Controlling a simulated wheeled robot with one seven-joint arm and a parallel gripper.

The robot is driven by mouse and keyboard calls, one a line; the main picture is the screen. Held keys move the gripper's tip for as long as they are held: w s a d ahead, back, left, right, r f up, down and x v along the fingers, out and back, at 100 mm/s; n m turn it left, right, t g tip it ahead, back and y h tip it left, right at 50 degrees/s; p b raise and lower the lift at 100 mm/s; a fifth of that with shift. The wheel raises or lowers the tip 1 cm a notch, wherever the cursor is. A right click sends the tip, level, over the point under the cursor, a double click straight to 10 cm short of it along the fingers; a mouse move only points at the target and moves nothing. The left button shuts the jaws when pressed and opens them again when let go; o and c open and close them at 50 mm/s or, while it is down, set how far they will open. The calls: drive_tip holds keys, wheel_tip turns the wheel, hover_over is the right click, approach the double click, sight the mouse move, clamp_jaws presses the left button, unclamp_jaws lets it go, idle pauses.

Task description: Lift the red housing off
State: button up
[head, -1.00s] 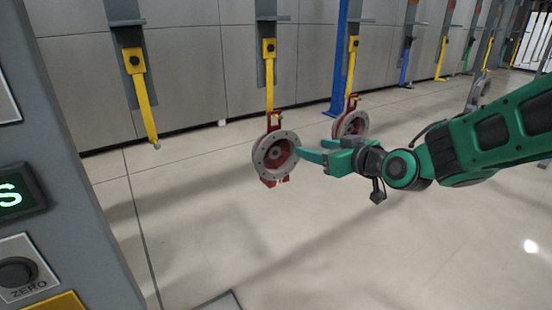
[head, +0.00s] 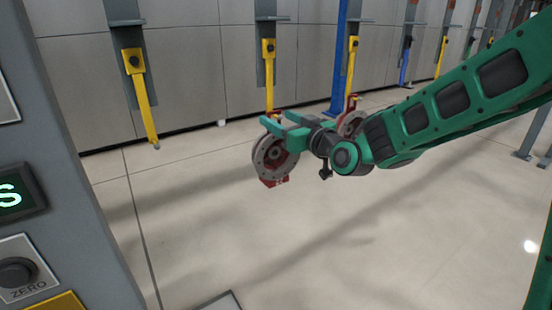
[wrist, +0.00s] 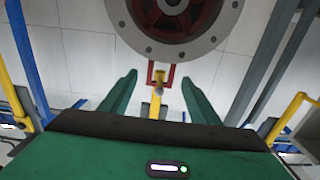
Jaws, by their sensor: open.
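The nearest red housing (head: 272,172) has a grey flange ring and hangs from a yellow hook (head: 269,78) in the head view. The wrist view shows its flange (wrist: 220,40) at the top and a red loop at its hanging point (wrist: 174,83), on the yellow hook (wrist: 158,92). My gripper (head: 275,122) is at the housing's upper part in the head view and hides some of it. In the wrist view its green fingers (wrist: 160,78) are spread, one on each side of the loop, with gaps on both sides. I cannot tell the depth of the fingers to the loop.
A second red housing (head: 350,122) hangs behind my gripper, partly hidden. An empty yellow hook (head: 144,105) hangs at the left. A blue post (head: 339,60) stands behind. A grey console (head: 65,170) fills the left edge. The floor in front is clear.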

sight(274, 114)
drive_tip(key=shift+x, duration=1.85)
drive_tip(key=shift+d, duration=0.15)
clamp_jaws()
drive_tip(key=shift+r, duration=0.2)
